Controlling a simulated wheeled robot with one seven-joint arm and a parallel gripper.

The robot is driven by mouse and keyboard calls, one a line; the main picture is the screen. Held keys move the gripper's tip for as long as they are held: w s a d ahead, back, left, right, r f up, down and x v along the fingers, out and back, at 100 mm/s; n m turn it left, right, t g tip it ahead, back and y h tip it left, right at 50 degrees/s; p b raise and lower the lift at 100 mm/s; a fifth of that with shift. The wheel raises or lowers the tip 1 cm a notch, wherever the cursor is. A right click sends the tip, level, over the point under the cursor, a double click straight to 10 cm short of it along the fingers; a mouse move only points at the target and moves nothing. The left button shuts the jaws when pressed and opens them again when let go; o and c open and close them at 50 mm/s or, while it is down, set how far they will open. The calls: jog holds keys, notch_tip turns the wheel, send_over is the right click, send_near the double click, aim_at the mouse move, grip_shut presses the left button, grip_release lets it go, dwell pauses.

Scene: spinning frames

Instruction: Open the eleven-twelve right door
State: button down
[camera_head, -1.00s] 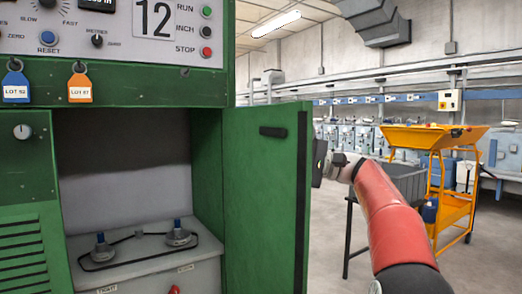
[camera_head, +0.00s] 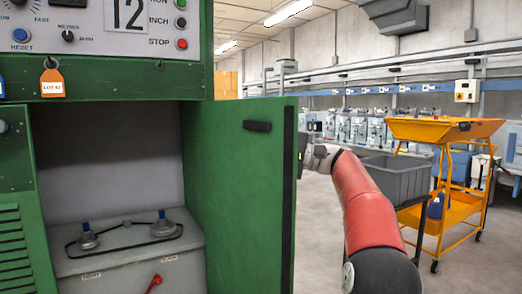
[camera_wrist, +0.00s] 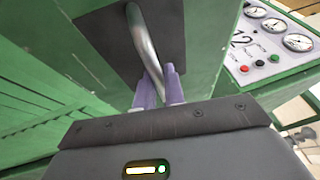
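The green right door (camera_head: 228,190) stands swung out from the machine's compartment, its inner face and black latch (camera_head: 257,126) towards me in the head view. My red arm reaches to the door's outer side, and the door edge hides my gripper there. In the wrist view, my gripper's purple fingers (camera_wrist: 159,88) are closed around a bent metal handle (camera_wrist: 143,38). The handle is fixed on a dark plate (camera_wrist: 105,38) on green metal. The machine's panel (camera_head: 90,25) carries the number 12 and also shows in the wrist view (camera_wrist: 265,50).
The open compartment (camera_head: 110,160) holds a grey box (camera_head: 130,255) with blue-topped knobs and a red lever (camera_head: 153,284). A grey bin (camera_head: 388,178) and a yellow trolley (camera_head: 450,210) stand to the right behind my arm. Bare floor (camera_head: 325,240) lies beyond the door.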

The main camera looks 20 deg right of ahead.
jog(key=c, duration=1.5)
grip_release()
jog(key=shift+w+a, duration=0.1)
jog(key=v, duration=0.8)
